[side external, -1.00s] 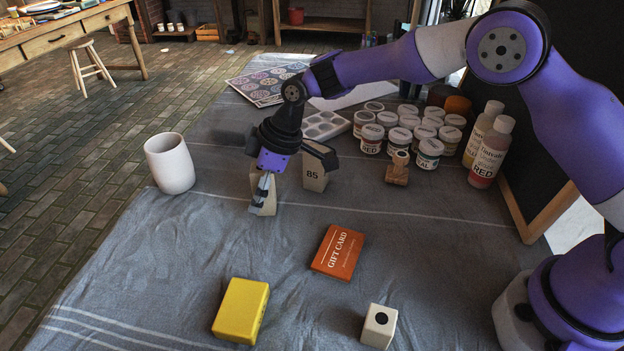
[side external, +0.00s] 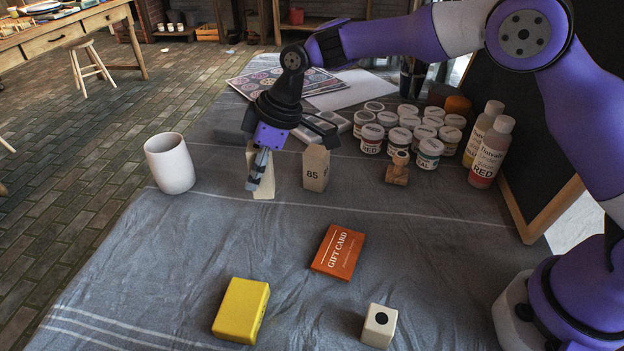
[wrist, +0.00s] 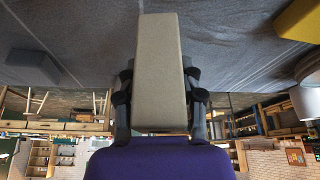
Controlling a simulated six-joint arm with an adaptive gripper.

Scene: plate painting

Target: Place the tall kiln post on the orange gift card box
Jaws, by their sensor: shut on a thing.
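A pale beige kiln post (side external: 264,189) is held by my gripper (side external: 259,172), which is shut on it. The fingers partly hide it in the side view. In the wrist view the post (wrist: 161,70) is a long plain block between the two fingers. In the side view it seems to be just above the cloth. The orange gift card box (side external: 338,252) lies flat, in front and to the right of my gripper, with nothing on it.
A second beige post marked 85 (side external: 316,168) stands just right of my gripper. A white cup (side external: 170,163) is at left. A yellow box (side external: 241,311) and a cream cube with a black dot (side external: 379,326) lie near the front. Paint jars (side external: 410,122) crowd the back right.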

